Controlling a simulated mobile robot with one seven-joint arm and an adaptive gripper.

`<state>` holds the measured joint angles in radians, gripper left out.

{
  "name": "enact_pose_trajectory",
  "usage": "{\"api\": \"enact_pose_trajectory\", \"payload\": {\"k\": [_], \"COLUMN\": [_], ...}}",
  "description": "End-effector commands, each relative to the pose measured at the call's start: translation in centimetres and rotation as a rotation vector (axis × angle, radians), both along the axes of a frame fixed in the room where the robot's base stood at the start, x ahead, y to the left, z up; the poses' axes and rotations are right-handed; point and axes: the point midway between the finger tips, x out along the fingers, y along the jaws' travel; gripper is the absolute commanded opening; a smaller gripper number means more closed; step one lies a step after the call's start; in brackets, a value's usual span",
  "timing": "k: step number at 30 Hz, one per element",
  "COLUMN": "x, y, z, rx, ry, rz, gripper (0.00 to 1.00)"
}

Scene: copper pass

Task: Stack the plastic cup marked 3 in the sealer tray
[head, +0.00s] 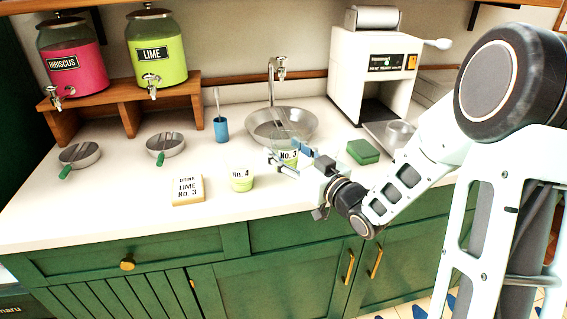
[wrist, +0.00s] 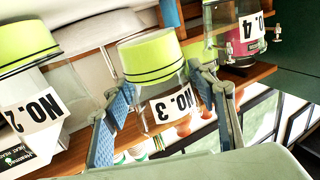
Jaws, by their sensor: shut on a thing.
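The plastic cup marked 3 (head: 289,156) is clear, with lime green at its lower part and a white "No. 3" label. My gripper (head: 293,167) is shut on it, with a blue-padded finger on each side. In the wrist view, which is upside down, the cup (wrist: 152,60) sits between the fingers (wrist: 165,105). I cannot tell whether its base touches the counter. The white sealer (head: 375,70) stands at the back right, its grey tray (head: 378,133) extending forward. A greyish round cup or holder (head: 400,132) is at the tray, partly behind my arm.
Cup No. 4 (head: 241,178) stands left of my gripper. A No. 2 cup (wrist: 25,70) shows in the wrist view. A green block (head: 363,152) lies before the sealer.

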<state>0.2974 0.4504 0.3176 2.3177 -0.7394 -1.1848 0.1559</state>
Motion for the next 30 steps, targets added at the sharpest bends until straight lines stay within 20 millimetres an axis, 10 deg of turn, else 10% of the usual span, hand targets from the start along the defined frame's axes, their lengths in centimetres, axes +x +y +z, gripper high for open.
{"api": "enact_pose_trajectory", "payload": {"k": [9, 25, 26, 30], "x": [0.6, 0.6, 0.6, 0.6], "y": [0.7, 0.6, 0.6, 0.6], "z": [-3.6, -4.3, -4.3, -4.2], "rx": [0.0, -0.001, 0.0, -0.001], "ry": [0.001, -0.001, 0.0, 0.001], "rz": [0.001, 0.0, 0.0, 0.0], "gripper": [0.27, 0.27, 0.54, 0.69]}}
